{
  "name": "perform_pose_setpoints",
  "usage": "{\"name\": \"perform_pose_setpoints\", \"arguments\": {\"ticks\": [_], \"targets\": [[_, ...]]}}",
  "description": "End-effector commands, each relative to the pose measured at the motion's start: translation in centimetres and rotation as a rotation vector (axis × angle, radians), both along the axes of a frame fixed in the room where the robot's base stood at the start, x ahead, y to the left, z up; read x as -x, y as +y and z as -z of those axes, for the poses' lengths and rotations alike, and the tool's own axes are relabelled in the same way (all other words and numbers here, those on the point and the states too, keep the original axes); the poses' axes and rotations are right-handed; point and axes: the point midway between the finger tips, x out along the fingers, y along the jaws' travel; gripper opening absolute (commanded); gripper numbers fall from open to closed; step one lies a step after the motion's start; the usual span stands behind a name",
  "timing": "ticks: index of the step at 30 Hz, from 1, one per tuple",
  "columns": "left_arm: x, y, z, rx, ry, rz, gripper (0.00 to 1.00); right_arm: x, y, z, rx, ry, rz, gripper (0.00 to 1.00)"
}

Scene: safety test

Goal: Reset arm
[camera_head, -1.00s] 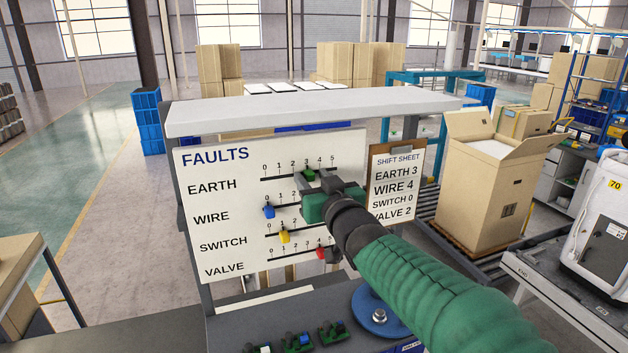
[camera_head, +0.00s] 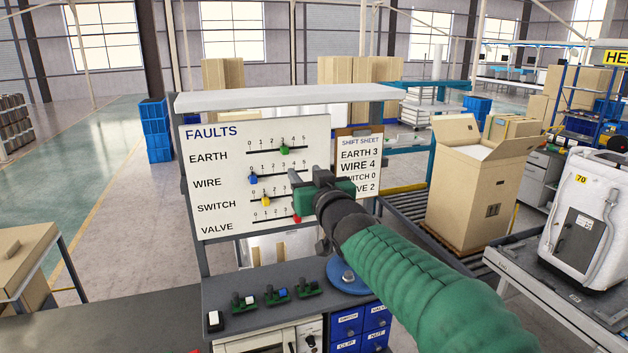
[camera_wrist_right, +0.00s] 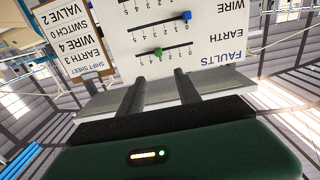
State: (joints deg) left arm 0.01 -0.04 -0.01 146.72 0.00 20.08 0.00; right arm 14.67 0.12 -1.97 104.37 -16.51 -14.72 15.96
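The white FAULTS board (camera_head: 215,165) stands upright ahead with slider rows EARTH, WIRE, SWITCH and VALVE. The green EARTH slider (camera_head: 285,150) is at about 3, the blue WIRE slider (camera_head: 253,179) at 0, the yellow SWITCH slider (camera_head: 266,200) at about 1. The red VALVE slider (camera_head: 297,218) is near 4; its scale is partly hidden. My right gripper (camera_head: 308,177) is in front of the board's right part, apart from the sliders. In the wrist view its two fingers (camera_wrist_right: 158,92) are apart and empty; the green slider (camera_wrist_right: 158,52) shows beyond them. My left gripper is out of view.
A shift sheet (camera_head: 359,155) beside the board reads EARTH 3, WIRE 4, SWITCH 0, VALVE 2, partly covered by my gripper. Below are toggle switches (camera_head: 277,295), a blue round base (camera_head: 345,275) and blue drawers (camera_head: 347,322). An open carton (camera_head: 470,190) stands at right.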

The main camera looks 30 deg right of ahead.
Motion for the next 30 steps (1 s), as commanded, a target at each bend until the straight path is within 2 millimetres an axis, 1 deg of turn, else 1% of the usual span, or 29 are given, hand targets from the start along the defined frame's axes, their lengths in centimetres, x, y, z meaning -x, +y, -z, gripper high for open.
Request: {"name": "perform_pose_setpoints", "arguments": {"ticks": [3, 14, 16, 17, 19, 20, 21, 23, 24, 26, 27, 29, 30], "targets": [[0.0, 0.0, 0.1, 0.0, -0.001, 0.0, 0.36, -0.2, 0.0, 0.1, -0.001, 0.002, -0.001, 0.4], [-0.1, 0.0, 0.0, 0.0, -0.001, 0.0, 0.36, 0.3, 0.1, -0.1, -0.001, -0.002, 0.0, 0.4], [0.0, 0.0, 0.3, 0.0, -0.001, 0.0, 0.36, 0.4, 0.2, 0.5, -0.003, 0.008, -0.001, 0.4], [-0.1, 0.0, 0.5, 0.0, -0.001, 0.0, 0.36, 0.3, 0.3, 1.3, -0.006, 0.021, -0.002, 0.4], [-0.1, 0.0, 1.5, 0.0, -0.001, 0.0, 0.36, 0.3, 1.0, 4.6, -0.02, 0.075, -0.006, 0.4], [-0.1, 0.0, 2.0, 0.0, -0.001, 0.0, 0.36, 0.4, 1.3, 6.7, -0.029, 0.11, -0.009, 0.4], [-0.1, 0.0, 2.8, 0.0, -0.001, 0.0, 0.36, 0.6, 1.9, 9.8, -0.039, 0.167, -0.013, 0.4], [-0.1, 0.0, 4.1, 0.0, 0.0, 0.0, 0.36, 1.2, 3.0, 15.2, -0.06, 0.265, -0.021, 0.4], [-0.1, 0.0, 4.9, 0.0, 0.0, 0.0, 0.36, 1.9, 3.8, 18.9, -0.071, 0.336, -0.027, 0.4], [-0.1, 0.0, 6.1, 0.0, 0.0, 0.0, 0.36, 3.3, 5.1, 24.2, -0.088, 0.44, -0.039, 0.4], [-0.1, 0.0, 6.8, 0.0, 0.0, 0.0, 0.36, 4.4, 6.0, 27.7, -0.097, 0.512, -0.047, 0.4], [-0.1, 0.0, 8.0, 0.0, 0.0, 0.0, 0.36, 6.4, 7.3, 32.7, -0.108, 0.62, -0.061, 0.4], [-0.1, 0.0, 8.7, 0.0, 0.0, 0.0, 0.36, 8.0, 8.2, 36.0, -0.116, 0.692, -0.071, 0.4]]}}
